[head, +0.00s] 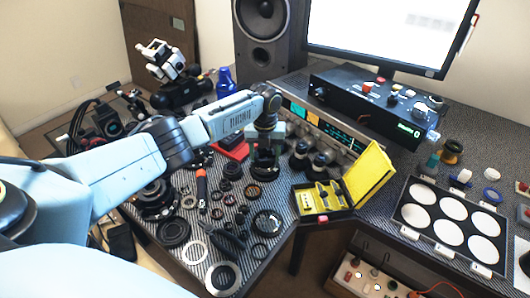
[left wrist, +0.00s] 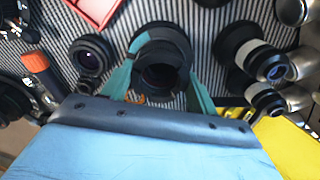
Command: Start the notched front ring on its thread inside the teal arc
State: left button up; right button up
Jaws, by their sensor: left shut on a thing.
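My left gripper (head: 264,140) reaches in over the striped mat and points down at a dark upright lens body (head: 264,168). In the left wrist view its two teal fingers (left wrist: 160,88) are shut on a dark ring, the notched front ring (left wrist: 160,46). The ring sits over the lens body's round dark opening (left wrist: 160,77). I cannot tell whether the ring touches the thread or is level with it. I cannot make out the teal arc apart from the teal fingers. My right gripper is not in view.
Several lenses and rings crowd the striped mat (head: 190,225). Lens barrels (head: 322,160) stand close on the right. A yellow open case (head: 322,200) and a red tray (head: 233,148) are nearby. An orange-handled tool (left wrist: 38,68) lies left in the wrist view.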

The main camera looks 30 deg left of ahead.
pick_arm(q)
jog(key=shift+f, duration=0.25)
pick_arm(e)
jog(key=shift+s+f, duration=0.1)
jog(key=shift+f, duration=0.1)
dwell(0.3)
pick_arm(q)
jog(key=o, duration=1)
jog(key=shift+r, duration=0.1)
notch_tip(320, 180, up, 13)
jog(key=shift+r+p, duration=0.15)
jog(key=shift+p, duration=0.9)
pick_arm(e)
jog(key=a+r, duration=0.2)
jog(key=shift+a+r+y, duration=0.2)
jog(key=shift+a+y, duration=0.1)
